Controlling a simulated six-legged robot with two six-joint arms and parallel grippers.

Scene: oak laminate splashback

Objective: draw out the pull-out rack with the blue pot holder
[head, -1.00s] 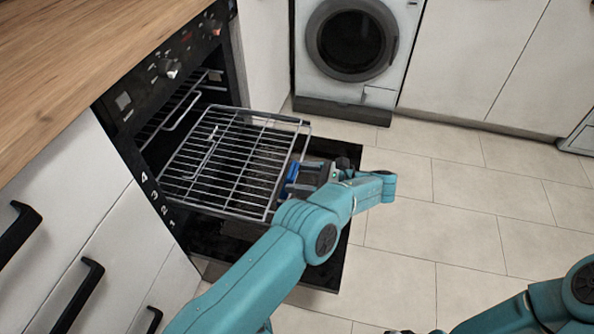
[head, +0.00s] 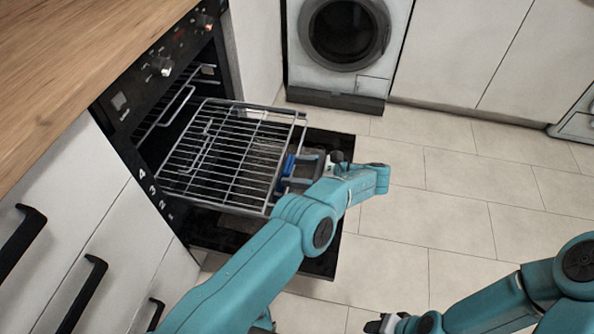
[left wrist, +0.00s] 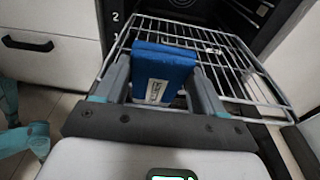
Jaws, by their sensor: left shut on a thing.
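The pull-out rack (head: 225,160), a silver wire grid, sticks out of the open oven over its lowered door. The blue pot holder (head: 286,168) is at the rack's front edge. My left gripper (head: 291,176) is shut on the pot holder there. In the left wrist view the pot holder (left wrist: 163,72) sits folded between the two grey fingers and hides the middle of the rack's near edge. The rack (left wrist: 232,75) spreads out behind it. Whether the rack's bar is inside the fold is hidden. My right gripper (head: 384,324) shows only partly at the bottom edge.
The black oven door (head: 325,255) lies open under the rack. White drawers with black handles (head: 82,292) and a wooden worktop (head: 70,60) are at left. A washing machine (head: 345,40) stands at the back. The tiled floor (head: 470,180) at right is clear.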

